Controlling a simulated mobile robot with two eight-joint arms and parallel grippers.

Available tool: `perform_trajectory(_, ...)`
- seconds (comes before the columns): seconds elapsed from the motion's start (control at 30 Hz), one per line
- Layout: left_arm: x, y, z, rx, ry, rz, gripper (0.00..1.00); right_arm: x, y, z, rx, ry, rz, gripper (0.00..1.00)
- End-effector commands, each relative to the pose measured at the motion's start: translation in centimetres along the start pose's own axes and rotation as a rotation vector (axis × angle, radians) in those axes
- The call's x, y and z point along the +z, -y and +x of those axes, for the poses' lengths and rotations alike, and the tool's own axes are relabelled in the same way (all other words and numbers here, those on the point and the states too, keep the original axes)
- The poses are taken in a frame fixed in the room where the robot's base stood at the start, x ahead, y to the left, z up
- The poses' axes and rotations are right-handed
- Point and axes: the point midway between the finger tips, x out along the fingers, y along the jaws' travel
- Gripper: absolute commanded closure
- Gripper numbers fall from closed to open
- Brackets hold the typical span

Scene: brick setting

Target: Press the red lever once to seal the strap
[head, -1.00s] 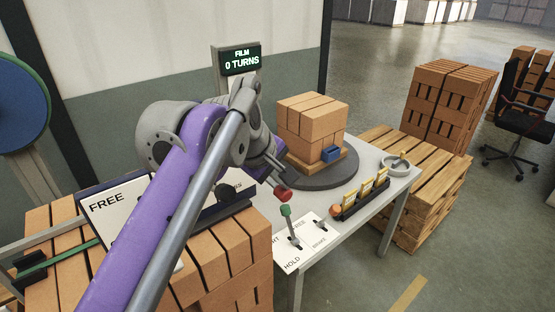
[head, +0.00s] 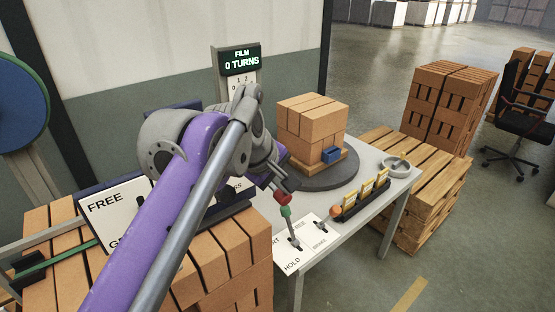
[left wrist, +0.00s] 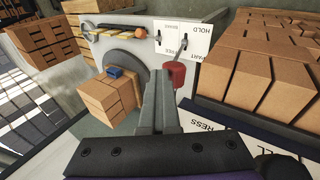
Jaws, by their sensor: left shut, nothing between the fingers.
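The red lever's knob (head: 284,197) shows just past the end of my left arm in the head view, and its shaft is mostly hidden. In the left wrist view the red knob (left wrist: 176,74) stands close beside the fingertips; I cannot tell whether they touch. My left gripper (left wrist: 158,78) is shut and empty. In the head view the gripper is largely hidden by my arm. The green strap (head: 62,258) runs across the brick stack at the left. A white panel (head: 105,203) reading FREE stands above it, partly covered. My right gripper is not in view.
A green-knobbed lever (head: 287,212) stands on the white HOLD plate, very near the red knob in the head view. Bricks (head: 312,118) sit on a round turntable (head: 322,178). A display (head: 239,59) reads FILM 0 TURNS. A rack (head: 362,200) lies on the table's right.

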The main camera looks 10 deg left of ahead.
Motion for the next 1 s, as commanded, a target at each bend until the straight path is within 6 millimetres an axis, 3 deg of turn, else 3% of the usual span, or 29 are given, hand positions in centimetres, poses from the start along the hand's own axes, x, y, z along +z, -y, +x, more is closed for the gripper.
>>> perform_trajectory(1.0,0.71,0.68,0.94,-0.001,0.003,-0.001,1.00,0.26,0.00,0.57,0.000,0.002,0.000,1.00)
